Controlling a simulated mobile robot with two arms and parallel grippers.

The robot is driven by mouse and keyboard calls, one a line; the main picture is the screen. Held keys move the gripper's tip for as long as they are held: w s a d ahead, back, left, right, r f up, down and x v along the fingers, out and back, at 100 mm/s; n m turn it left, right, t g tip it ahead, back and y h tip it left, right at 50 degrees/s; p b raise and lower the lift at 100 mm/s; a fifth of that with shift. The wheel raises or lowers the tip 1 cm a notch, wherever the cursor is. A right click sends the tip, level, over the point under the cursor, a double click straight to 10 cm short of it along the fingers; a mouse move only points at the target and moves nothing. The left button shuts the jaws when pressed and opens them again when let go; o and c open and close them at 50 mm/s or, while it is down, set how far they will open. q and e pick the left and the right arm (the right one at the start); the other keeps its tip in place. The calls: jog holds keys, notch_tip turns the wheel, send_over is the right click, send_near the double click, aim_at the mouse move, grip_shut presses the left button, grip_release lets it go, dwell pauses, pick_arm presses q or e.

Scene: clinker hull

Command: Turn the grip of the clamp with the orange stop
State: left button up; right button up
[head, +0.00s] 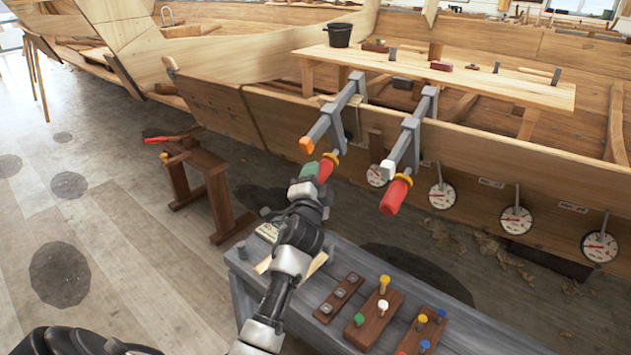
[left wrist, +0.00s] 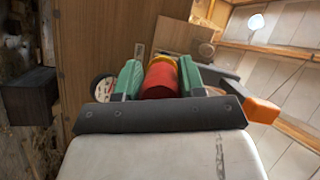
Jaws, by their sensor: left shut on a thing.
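The clamp with the orange stop (head: 338,112) sits on the hull's upper edge. Its orange stop (head: 306,145) points toward me and also shows at the right of the left wrist view (left wrist: 261,109). Its red grip (head: 327,168) with a yellow collar hangs below the bar. My left gripper (head: 314,172) is shut on this red grip. In the left wrist view its green fingers lie on both sides of the grip (left wrist: 160,80), whose near end is hidden by the gripper body. My right gripper is not in view.
A second clamp (head: 411,132) with a white stop and red grip (head: 394,195) hangs close on the right. Several round dials (head: 442,196) line the hull (head: 480,160). A grey bench (head: 345,255) with pegged blocks stands below. A wooden stand (head: 205,180) is at left; floor there is open.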

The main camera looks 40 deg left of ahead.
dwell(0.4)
pick_arm(q)
jog(key=o, duration=0.9)
jog(key=v, duration=1.1)
jog(key=shift+w, duration=0.1)
